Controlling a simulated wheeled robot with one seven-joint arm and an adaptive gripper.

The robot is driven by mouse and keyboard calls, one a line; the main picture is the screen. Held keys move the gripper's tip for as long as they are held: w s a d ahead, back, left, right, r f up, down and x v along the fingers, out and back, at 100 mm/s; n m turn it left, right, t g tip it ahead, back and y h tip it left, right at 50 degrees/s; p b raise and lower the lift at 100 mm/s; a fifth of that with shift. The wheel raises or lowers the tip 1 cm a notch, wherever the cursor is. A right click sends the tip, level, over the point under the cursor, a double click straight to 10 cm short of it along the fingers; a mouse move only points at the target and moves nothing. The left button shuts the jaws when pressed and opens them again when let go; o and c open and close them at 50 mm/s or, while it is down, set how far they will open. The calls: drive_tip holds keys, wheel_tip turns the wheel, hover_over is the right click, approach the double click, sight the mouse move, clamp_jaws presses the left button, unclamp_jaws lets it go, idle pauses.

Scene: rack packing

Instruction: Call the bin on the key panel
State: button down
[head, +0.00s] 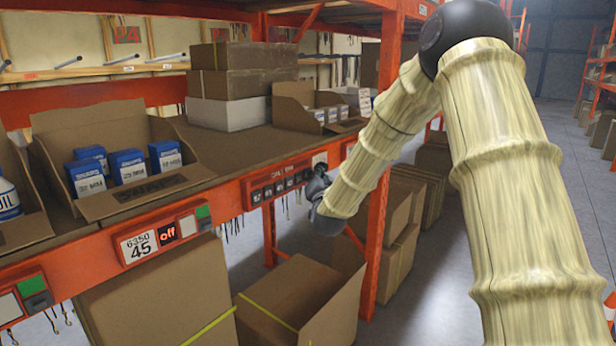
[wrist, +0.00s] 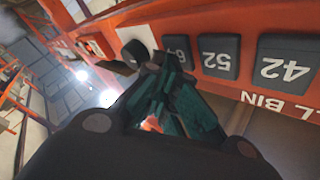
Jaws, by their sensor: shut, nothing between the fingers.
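The key panel (head: 280,188) is a dark-keyed strip on the orange shelf beam, in the middle of the head view. In the wrist view its dark square keys appear upside down: 42 (wrist: 284,60), 52 (wrist: 220,56) and one that seems to read 64 (wrist: 177,48). Part of a "CALL BIN" label (wrist: 268,101) shows beside them. My gripper (wrist: 158,65) is shut and empty, its fingertips close to the 64 key and partly covering it. I cannot tell whether they touch it.
A sign reading 6350 45 (head: 139,246) and a small display reading "off" (head: 167,233) sit on the beam, left of the panel. Open cartons with blue boxes (head: 127,166) stand on the shelf above. An orange upright (head: 378,200) is close behind my wrist.

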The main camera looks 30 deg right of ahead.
drive_tip(key=shift+w, duration=0.15)
idle(0.7)
drive_tip(key=shift+s+d, duration=0.2)
drive_tip(key=shift+s, duration=0.6)
drive_tip(key=shift+b, duration=0.3)
drive_tip(key=s, duration=0.1)
drive_tip(key=s+d, duration=0.1)
drive_tip(key=s, duration=0.1)
drive_tip(key=s+d, duration=0.1)
drive_tip(key=shift+s, duration=0.3)
idle(0.4)
